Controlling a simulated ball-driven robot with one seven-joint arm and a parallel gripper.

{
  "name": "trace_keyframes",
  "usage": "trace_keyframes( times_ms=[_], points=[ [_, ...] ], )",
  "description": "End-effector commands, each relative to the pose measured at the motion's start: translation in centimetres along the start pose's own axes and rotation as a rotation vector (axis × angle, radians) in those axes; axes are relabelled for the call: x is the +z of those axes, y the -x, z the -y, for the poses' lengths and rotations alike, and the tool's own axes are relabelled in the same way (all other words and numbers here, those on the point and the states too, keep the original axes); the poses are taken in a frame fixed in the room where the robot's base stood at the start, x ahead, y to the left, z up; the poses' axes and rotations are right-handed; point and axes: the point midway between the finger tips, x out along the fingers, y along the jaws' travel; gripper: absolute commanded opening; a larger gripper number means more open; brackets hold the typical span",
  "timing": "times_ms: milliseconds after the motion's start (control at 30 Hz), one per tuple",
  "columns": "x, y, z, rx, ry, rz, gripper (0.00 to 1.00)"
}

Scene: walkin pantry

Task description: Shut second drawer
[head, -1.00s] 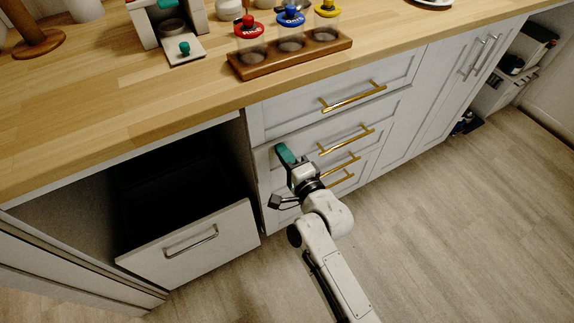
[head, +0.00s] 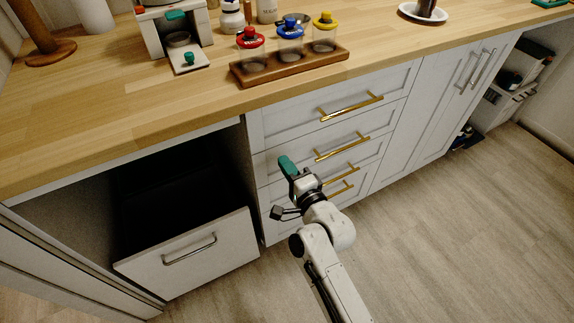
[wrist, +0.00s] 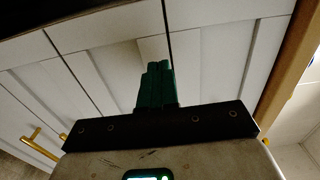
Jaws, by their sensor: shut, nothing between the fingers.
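A white drawer stack with brass bar handles stands under the wooden counter. The second drawer (head: 372,151) has its brass handle (head: 342,147) and looks about flush with the top drawer (head: 290,119). My gripper (head: 286,165), with green fingers, is in front of the left part of the second drawer's front. The wrist view shows the green fingers (wrist: 156,85) together and empty, close to white drawer fronts and a dark gap between them. I cannot tell whether the fingertips touch the front. The lower drawers are partly hidden by my arm.
To the left, a large white pull-out bin (head: 190,254) with a silver handle stands open. Above are the wooden counter (head: 130,130) and a rack (head: 290,65) with red, blue and yellow lidded jars. The wooden floor on the right is clear.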

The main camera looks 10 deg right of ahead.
Motion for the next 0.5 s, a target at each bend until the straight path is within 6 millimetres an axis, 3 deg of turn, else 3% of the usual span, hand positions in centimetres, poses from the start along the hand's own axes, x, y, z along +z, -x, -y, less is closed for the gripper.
trace_keyframes(
  times_ms=[500],
  points=[
    [0.1,6.4,-0.2,0.002,-0.001,0.0,0.0]
  ],
)
